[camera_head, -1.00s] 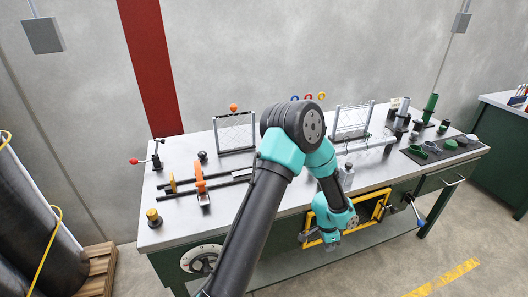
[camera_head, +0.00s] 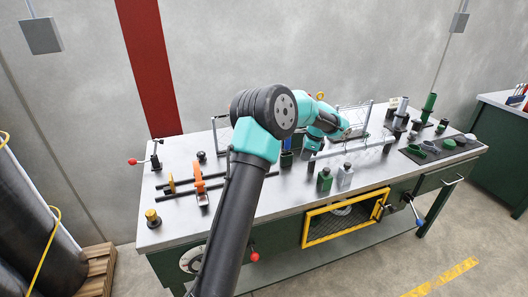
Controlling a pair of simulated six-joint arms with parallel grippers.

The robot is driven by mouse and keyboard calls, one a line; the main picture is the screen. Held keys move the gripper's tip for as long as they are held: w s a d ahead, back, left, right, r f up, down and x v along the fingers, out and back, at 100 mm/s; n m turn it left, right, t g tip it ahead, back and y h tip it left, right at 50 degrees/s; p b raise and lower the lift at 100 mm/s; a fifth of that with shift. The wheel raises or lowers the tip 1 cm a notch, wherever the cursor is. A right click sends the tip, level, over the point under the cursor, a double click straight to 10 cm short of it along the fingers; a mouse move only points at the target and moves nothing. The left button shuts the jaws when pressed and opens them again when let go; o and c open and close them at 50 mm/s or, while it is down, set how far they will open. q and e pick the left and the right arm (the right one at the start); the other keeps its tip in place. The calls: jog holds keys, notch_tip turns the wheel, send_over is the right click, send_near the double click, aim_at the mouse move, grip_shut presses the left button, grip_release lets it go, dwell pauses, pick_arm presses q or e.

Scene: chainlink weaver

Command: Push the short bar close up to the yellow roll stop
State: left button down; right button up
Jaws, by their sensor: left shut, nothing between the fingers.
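Dark bars (camera_head: 178,194) lie side by side at the left of the bench; their right ends are hidden behind my left arm. I cannot tell for sure which is the short bar. A small yellow piece (camera_head: 171,184), probably the yellow roll stop, stands at the bars near their left end. An orange bracket (camera_head: 199,178) stands across the bars. My left gripper (camera_head: 308,155) is shut and empty, small and partly hidden over the middle of the bench, well to the right of the yellow piece. My right gripper is not in view.
A yellow-and-black knob (camera_head: 152,217) stands at the bench's front left corner. A green bottle (camera_head: 324,179) and a clear bottle (camera_head: 345,175) stand near the front edge. Wire frames and posts stand behind. A yellow-framed opening (camera_head: 345,217) is below the bench top.

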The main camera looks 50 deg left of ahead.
pick_arm(q)
jog(key=s+a+f+n+g, duration=0.1)
jog(key=s+a+n, duration=0.2)
jog(key=a, duration=0.5)
jog(key=s+a+f+n+h, duration=0.1)
jog(key=s+a, duration=0.3)
jog(key=a, duration=0.4)
jog(key=shift+a+f+n+g, duration=0.35)
jog(key=shift+f+n+g, duration=0.1)
jog(key=shift+n, duration=0.45)
jog(key=shift+f, duration=3.5)
